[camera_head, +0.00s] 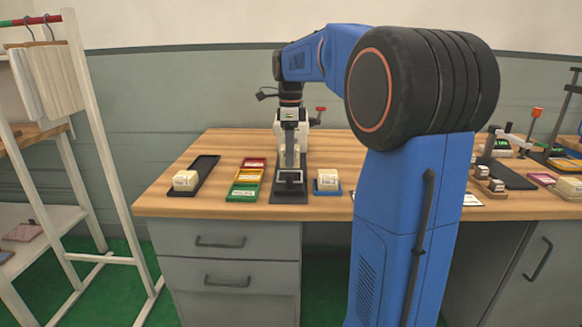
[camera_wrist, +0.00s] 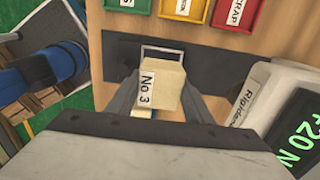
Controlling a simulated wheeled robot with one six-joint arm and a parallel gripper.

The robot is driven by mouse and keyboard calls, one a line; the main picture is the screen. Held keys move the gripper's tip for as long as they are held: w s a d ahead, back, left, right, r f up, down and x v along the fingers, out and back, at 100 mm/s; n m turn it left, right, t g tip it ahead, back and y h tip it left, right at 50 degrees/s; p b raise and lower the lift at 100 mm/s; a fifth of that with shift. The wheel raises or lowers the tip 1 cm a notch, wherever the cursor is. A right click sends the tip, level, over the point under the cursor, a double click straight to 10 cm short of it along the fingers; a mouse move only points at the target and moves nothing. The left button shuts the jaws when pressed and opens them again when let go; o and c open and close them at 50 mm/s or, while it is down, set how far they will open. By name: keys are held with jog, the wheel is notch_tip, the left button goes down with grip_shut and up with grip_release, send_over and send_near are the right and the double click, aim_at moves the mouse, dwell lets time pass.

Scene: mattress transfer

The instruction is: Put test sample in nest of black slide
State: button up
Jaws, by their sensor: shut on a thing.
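The test sample is a beige block labelled "No. 3" (camera_wrist: 167,88). In the wrist view my gripper (camera_wrist: 160,98) is shut on it, with one finger on each side. Below it is the black slide (camera_wrist: 212,68), which also shows in the head view (camera_head: 289,197) at the table's front. The nest's pale outline (camera_wrist: 160,49) shows past the block's upper edge; the block and fingers hide the rest. I cannot tell whether the block touches the slide or is above it. In the head view the sample is not clear.
Green (camera_head: 243,197), yellow (camera_head: 247,176) and red (camera_head: 253,162) trays lie left of the slide. A black tray (camera_head: 206,165) with a labelled block is further left. A blue tray (camera_head: 328,191) with another block is right. The tester with display (camera_wrist: 295,130) stands close behind.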

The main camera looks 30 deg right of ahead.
jog(key=shift+f, duration=2.1)
jog(key=shift+f, duration=0.15)
jog(key=o, duration=0.7)
jog(key=shift+o, duration=0.2)
notch_tip(320, 180, up, 12)
jog(key=shift+r, duration=0.15)
